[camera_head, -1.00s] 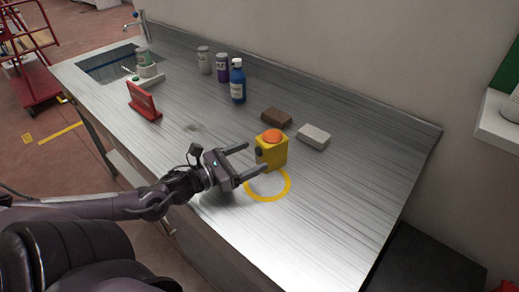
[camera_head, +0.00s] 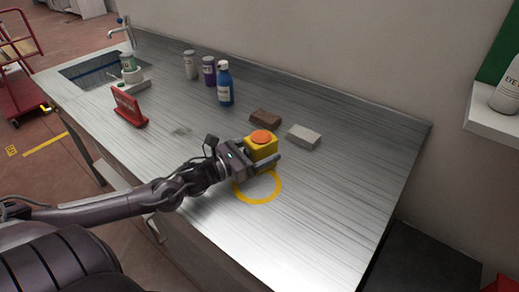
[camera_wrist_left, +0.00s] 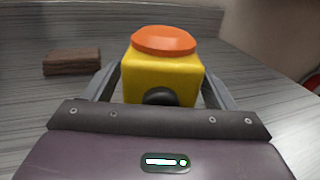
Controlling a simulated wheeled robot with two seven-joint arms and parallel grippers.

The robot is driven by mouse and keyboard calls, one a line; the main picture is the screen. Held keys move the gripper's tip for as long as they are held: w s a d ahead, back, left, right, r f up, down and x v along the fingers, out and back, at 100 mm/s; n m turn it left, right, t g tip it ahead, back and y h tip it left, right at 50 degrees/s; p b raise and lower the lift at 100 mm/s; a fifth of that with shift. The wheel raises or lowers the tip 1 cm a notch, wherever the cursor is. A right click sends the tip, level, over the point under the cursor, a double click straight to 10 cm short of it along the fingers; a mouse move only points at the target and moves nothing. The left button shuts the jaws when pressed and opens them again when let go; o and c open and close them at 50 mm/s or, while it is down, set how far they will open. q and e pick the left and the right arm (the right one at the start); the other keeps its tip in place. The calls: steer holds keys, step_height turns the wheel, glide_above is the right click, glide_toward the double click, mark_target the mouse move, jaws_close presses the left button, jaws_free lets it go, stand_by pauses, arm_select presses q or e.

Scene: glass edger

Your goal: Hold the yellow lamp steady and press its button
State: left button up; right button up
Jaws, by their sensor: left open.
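The yellow lamp (camera_head: 261,153) is a yellow box with an orange dome (camera_head: 262,137) on top. It stands upright on the metal counter, at the far edge of a yellow ring mark (camera_head: 257,199). My left gripper (camera_head: 262,158) is open around the lamp, one finger on each side. In the left wrist view the lamp (camera_wrist_left: 162,77) sits between the two fingers, with a dark round knob (camera_wrist_left: 160,97) on its near face. I cannot tell whether the fingers touch it. My right gripper is not in view.
A brown block (camera_head: 265,117) and a pale grey block (camera_head: 303,136) lie behind the lamp. A blue bottle (camera_head: 224,83), two smaller bottles and a red stand (camera_head: 129,108) are farther left. The counter (camera_head: 335,190) is clear on the right.

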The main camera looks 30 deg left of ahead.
arm_select(q)
steer(key=c, duration=1.1)
steer(key=shift+c, duration=0.8)
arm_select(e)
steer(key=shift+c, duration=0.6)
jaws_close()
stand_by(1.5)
